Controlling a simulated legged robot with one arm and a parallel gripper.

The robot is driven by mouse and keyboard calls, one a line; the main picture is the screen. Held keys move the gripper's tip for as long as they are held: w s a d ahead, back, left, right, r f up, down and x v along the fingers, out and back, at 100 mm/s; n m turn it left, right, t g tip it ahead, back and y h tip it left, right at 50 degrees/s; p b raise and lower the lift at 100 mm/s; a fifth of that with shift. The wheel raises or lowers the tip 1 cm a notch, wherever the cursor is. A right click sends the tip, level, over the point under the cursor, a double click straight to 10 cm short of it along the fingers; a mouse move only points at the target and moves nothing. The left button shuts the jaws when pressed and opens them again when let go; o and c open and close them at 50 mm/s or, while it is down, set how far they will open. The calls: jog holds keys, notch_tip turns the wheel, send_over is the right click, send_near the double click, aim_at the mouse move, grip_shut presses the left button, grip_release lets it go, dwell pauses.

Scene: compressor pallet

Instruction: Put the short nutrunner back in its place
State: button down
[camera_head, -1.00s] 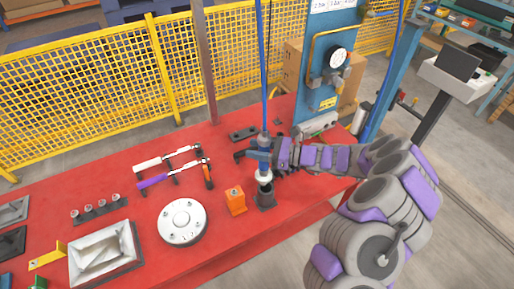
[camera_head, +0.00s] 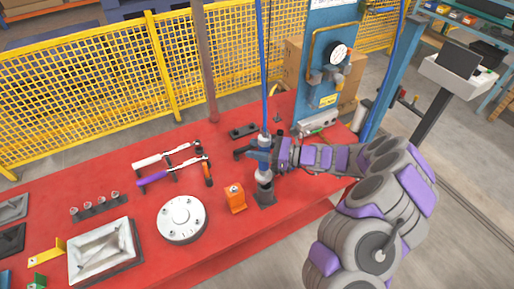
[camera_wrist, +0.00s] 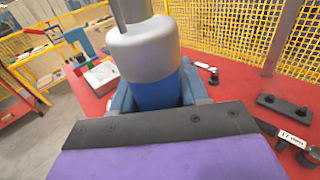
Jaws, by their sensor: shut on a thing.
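The short nutrunner (camera_head: 263,161) is a blue and grey upright tool hanging from a blue hose. My gripper (camera_head: 270,155) is shut on its body from the right. In the wrist view the nutrunner (camera_wrist: 145,55) shows its grey collar and blue body close up between the jaws. Its lower end is directly over a dark cylindrical holder (camera_head: 266,196) on the red table and appears to meet the holder's top. How deep it sits inside cannot be told.
On the red table (camera_head: 225,240), an orange block (camera_head: 235,198) stands just left of the holder. A white round flange (camera_head: 181,219) and two torque wrenches (camera_head: 172,168) lie further left. A blue gauge panel (camera_head: 330,75) stands behind. Yellow mesh fencing (camera_head: 80,90) runs along the back.

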jog(key=shift+f+b, duration=1.3)
jog(key=shift+f, duration=1.35)
dwell(0.7)
jog(key=shift+c, duration=2.4)
grip_release()
jog(key=s+d+p, duration=0.2)
jog(key=d, duration=1.5)
jog(key=shift+s+d+r, duration=0.15)
jog(key=shift+d+r, duration=0.05)
